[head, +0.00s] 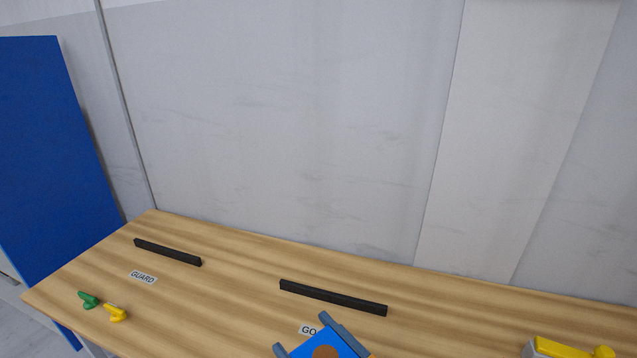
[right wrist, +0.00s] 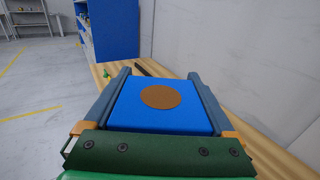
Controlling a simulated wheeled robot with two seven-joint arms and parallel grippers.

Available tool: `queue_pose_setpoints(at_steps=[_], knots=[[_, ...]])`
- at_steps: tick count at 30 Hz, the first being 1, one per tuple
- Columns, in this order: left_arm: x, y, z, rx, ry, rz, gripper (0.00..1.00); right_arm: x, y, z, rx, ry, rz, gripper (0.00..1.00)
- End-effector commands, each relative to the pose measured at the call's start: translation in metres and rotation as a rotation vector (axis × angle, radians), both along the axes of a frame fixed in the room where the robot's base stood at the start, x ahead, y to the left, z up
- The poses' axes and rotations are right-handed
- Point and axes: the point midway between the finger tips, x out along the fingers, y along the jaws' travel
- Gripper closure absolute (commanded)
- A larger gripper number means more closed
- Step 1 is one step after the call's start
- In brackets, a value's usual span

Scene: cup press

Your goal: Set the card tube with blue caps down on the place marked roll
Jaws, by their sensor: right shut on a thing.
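My right gripper (head: 316,341) is at the bottom centre of the head view, over the table. It is shut on a blue piece with a brown round disc, which I take to be a blue cap of the card tube (head: 345,349). The right wrist view shows the blue face (right wrist: 130,112) between the two grey fingers, with the brown disc in its middle. The rest of the tube is hidden. No label reading roll is visible. My left gripper is not in view.
The wooden table (head: 220,300) bears two black bars (head: 168,252) (head: 333,297), a GUARD label (head: 143,277) and a partly covered label starting GO (head: 308,330). Green (head: 88,299) and yellow (head: 116,312) pieces lie left; a yellow-and-grey object (head: 560,349) is at right. A wall stands behind.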

Motion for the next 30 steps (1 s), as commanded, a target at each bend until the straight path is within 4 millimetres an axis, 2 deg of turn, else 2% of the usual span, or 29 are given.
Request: queue_pose_setpoints(at_steps=[8,14,20,24,27,30], knots=[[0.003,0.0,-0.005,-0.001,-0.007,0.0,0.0,0.001,-0.017,-0.027,-0.001,0.003,0.026,1.0],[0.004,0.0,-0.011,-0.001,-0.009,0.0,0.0,-0.001,-0.038,-0.051,-0.001,0.004,0.057,1.0],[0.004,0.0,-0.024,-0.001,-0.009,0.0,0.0,-0.014,-0.087,-0.078,-0.001,0.0,0.133,1.0],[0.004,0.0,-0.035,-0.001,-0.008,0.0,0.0,-0.036,-0.135,-0.068,-0.007,-0.004,0.213,1.0],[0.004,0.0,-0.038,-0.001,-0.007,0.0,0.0,-0.051,-0.156,-0.054,-0.007,-0.003,0.252,1.0],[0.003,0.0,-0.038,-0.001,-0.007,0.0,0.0,-0.058,-0.165,-0.044,-0.001,-0.002,0.267,1.0]])
